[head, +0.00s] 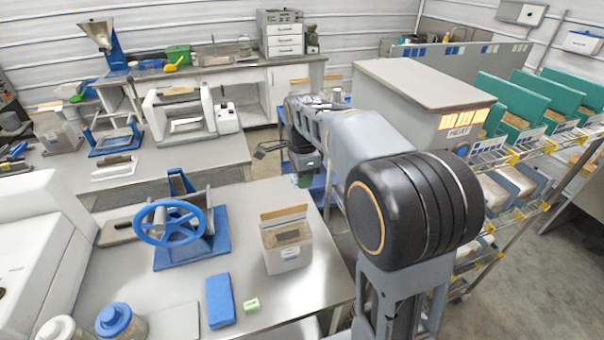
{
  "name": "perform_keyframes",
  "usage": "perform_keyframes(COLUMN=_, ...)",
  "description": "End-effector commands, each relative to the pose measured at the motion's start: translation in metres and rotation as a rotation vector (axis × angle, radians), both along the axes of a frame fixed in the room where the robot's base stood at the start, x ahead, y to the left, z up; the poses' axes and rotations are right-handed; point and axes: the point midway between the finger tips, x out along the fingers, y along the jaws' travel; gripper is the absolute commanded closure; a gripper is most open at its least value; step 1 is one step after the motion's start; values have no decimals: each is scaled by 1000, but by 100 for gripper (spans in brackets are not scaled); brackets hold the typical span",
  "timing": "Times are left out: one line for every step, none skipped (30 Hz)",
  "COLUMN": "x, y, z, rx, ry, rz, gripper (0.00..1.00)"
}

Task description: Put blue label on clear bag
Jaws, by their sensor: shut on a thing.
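My gripper (303,172) hangs at the end of my arm, beyond the front table and left of the grey cabinet. It is small and dark in this view. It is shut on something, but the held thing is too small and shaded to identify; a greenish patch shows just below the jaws. I cannot pick out the blue label for certain. Pale, see-through-looking bags with brown contents (515,180) lie on the wire rack at the right, well apart from my gripper. I cannot tell whether one is the clear bag.
The front table holds a blue handwheel press (170,223), an open white carton (286,250), a blue block (220,300), a small green block (252,304) and a blue-lidded jar (120,322). The grey heat cabinet (425,85) stands right of my gripper. Floor is clear at lower right.

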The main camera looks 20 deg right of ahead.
Motion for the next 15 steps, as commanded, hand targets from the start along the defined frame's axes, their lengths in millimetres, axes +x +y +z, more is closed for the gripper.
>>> perform_keyframes(x=0, y=1, z=-4, rx=0, ry=0, rz=2, gripper=98)
perform_keyframes(x=0, y=1, z=-5, rx=0, ry=0, rz=2, gripper=98)
perform_keyframes(x=0, y=1, z=-7, rx=0, ry=0, rz=3, gripper=98)
perform_keyframes(x=0, y=1, z=-9, rx=0, ry=0, rz=3, gripper=98)
perform_keyframes(x=0, y=1, z=-11, rx=0, ry=0, rz=3, gripper=98)
perform_keyframes(x=0, y=1, z=-13, rx=0, ry=0, rz=3, gripper=98)
perform_keyframes(x=0, y=1, z=-15, rx=0, ry=0, rz=3, gripper=98)
perform_keyframes(x=0, y=1, z=-18, rx=0, ry=0, rz=3, gripper=98)
perform_keyframes(x=0, y=0, z=-21, rx=0, ry=0, rz=3, gripper=98)
perform_keyframes(x=0, y=0, z=-23, rx=0, ry=1, rz=3, gripper=98)
perform_keyframes(x=0, y=0, z=-26, rx=0, ry=1, rz=3, gripper=98)
perform_keyframes(x=0, y=0, z=-29, rx=0, ry=1, rz=2, gripper=98)
perform_keyframes(x=0, y=0, z=-32, rx=0, ry=1, rz=2, gripper=98)
perform_keyframes(x=0, y=0, z=-35, rx=0, ry=1, rz=2, gripper=98)
perform_keyframes(x=0, y=0, z=-39, rx=0, ry=1, rz=2, gripper=98)
